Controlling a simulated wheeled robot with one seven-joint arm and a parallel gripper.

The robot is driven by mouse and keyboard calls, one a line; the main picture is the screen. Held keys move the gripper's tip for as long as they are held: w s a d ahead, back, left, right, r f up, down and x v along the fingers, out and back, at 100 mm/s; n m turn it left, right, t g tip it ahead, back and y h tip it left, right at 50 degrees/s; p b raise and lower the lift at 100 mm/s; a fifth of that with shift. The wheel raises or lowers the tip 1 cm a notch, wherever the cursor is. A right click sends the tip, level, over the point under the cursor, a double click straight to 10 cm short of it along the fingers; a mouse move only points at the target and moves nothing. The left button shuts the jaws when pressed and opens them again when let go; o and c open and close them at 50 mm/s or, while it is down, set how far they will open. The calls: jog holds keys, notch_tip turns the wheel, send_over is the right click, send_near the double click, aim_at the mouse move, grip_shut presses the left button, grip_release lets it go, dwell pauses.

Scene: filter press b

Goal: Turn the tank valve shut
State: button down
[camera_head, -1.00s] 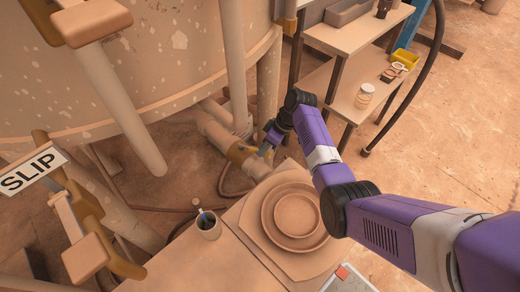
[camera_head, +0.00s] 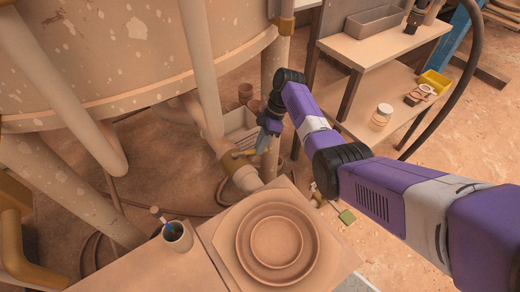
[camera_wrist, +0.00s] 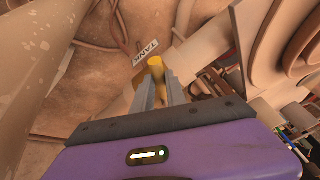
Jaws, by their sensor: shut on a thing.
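The tank valve's yellow handle (camera_wrist: 156,65) shows between my fingertips in the wrist view. A white tag reading TANK (camera_wrist: 145,52) lies just beyond it, upside down. In the head view, the yellow handle (camera_head: 242,153) sits on the pipe low beside the big tank. My gripper (camera_head: 262,146) reaches down to it from the right. In the wrist view, my gripper (camera_wrist: 159,85) is shut on the handle, with one finger on each side. The fingers hide part of the handle, and its exact angle to the pipe is hard to tell.
The tank (camera_head: 120,60) and its legs stand at the left. A shelf table (camera_head: 385,45) with a jar (camera_head: 381,116) stands at the right. Hoses lie on the floor.

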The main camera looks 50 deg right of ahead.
jog(key=shift+w+d+n, duration=0.15)
jog(key=shift+w+n, duration=0.05)
jog(key=shift+n, duration=0.1)
jog(key=c, duration=1.3)
grip_release()
jog(key=shift+c, duration=0.2)
jog(key=shift+r, duration=0.1)
jog(key=p+v, duration=0.1)
jog(key=v, duration=0.6)
jog(key=shift+r, duration=0.3)
jog(key=shift+w+d, duration=0.1)
jog(key=shift+c, duration=0.2)
